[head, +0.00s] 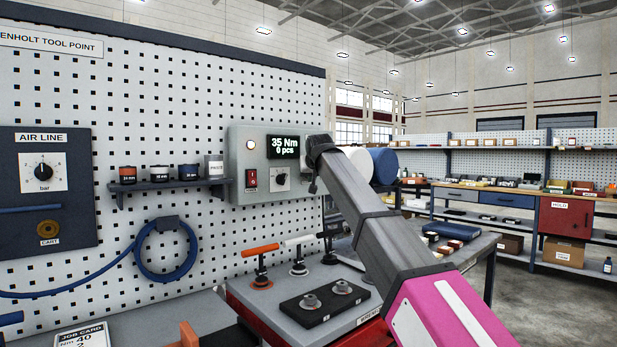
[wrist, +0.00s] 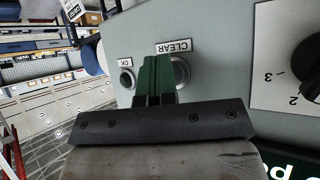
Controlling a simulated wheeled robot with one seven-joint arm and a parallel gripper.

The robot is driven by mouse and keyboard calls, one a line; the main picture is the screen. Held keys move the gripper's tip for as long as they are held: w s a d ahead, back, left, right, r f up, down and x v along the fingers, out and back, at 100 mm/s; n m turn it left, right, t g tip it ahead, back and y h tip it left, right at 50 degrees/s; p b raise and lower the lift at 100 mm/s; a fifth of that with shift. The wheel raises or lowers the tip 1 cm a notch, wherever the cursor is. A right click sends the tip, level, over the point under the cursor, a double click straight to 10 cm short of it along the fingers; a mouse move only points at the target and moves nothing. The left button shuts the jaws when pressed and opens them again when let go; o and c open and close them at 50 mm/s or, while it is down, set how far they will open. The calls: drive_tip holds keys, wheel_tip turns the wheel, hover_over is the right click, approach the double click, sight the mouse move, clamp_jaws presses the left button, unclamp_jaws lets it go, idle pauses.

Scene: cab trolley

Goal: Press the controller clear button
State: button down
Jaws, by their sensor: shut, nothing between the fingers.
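The grey controller (head: 240,165) is mounted on the pegboard. Its display (head: 283,147) reads 35 Nm, 0 pcs. My arm covers its right side in the head view, hiding the buttons there. In the wrist view, the round CLEAR button (wrist: 182,73) sits under its CLEAR label (wrist: 173,46), partly hidden behind my fingers. The smaller OK button (wrist: 127,79) is to the left. My gripper (wrist: 156,62) is shut and empty, its green fingertips over the panel between the two buttons, overlapping the CLEAR button's left edge. I cannot tell whether they touch it.
Below stands a trolley top (head: 258,292) with an orange-handled tool (head: 260,250) and a white-handled one (head: 300,240). A shelf of small cups (head: 165,185) is left.

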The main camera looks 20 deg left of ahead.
drive_tip(key=shift+s+d, duration=0.1)
drive_tip(key=shift+d, duration=0.05)
drive_tip(key=shift+s+d, duration=0.3)
drive_tip(key=shift+d, duration=0.35)
drive_tip(key=shift+s+d, duration=0.1)
drive_tip(key=shift+d, duration=0.05)
drive_tip(key=shift+s+d, duration=0.35)
drive_tip(key=shift+d, duration=0.35)
drive_tip(key=shift+s+d, duration=0.4)
drive_tip(key=shift+d, duration=0.3)
drive_tip(key=shift+s+d, duration=0.35)
drive_tip(key=shift+d, duration=0.35)
